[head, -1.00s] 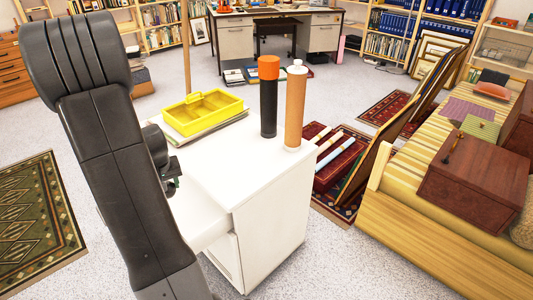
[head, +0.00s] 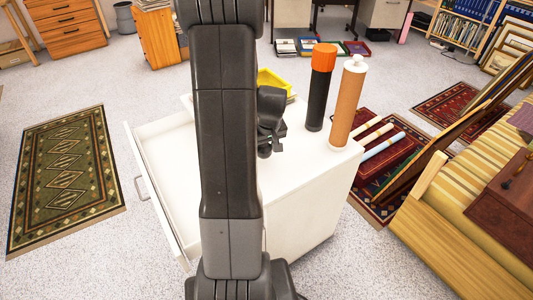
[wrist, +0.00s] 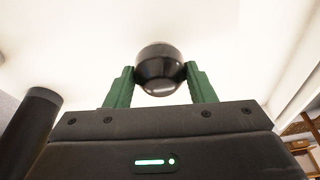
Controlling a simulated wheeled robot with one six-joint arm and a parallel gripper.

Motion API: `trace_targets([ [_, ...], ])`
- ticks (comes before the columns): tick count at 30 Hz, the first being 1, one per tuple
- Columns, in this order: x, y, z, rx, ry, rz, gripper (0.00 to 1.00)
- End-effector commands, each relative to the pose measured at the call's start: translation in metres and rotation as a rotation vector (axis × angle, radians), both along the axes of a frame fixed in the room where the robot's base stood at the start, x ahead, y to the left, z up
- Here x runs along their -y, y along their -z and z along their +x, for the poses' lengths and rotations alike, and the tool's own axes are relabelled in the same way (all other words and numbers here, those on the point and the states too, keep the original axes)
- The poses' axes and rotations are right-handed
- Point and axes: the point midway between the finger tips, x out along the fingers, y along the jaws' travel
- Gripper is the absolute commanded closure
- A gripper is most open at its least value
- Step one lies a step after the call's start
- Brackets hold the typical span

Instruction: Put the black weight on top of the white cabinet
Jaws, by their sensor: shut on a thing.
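The black weight (wrist: 160,72) is a small, round, glossy piece held between the green fingertips of my gripper (wrist: 160,82) in the wrist view. A white surface lies behind it; whether the weight touches that surface I cannot tell. In the head view my gripper (head: 271,143) is at the white cabinet's top, just right of my upright arm link, and the weight cannot be made out there. The white cabinet (head: 300,195) has its top partly hidden by my arm. Its drawer (head: 165,165) stands open on the left.
A black tube with an orange cap (head: 320,85) and a brown tube with a white cap (head: 347,105) stand on the cabinet top, right of my gripper. A yellow tray (head: 273,82) sits behind, mostly hidden.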

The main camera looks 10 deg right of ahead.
Motion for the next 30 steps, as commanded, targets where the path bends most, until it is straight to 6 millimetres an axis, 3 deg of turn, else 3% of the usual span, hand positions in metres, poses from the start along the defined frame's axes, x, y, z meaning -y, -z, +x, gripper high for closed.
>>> trace_targets([
  [9,0.000,0.037,0.000,-0.001,0.000,0.000,0.79],
  [20,0.000,0.042,0.000,0.001,0.000,-0.001,0.79],
  [21,0.000,0.040,0.000,0.000,0.000,-0.001,0.43],
  [23,0.000,0.040,0.000,0.000,0.001,-0.001,0.31],
  [30,0.000,0.040,0.000,0.000,0.001,0.000,0.29],
])
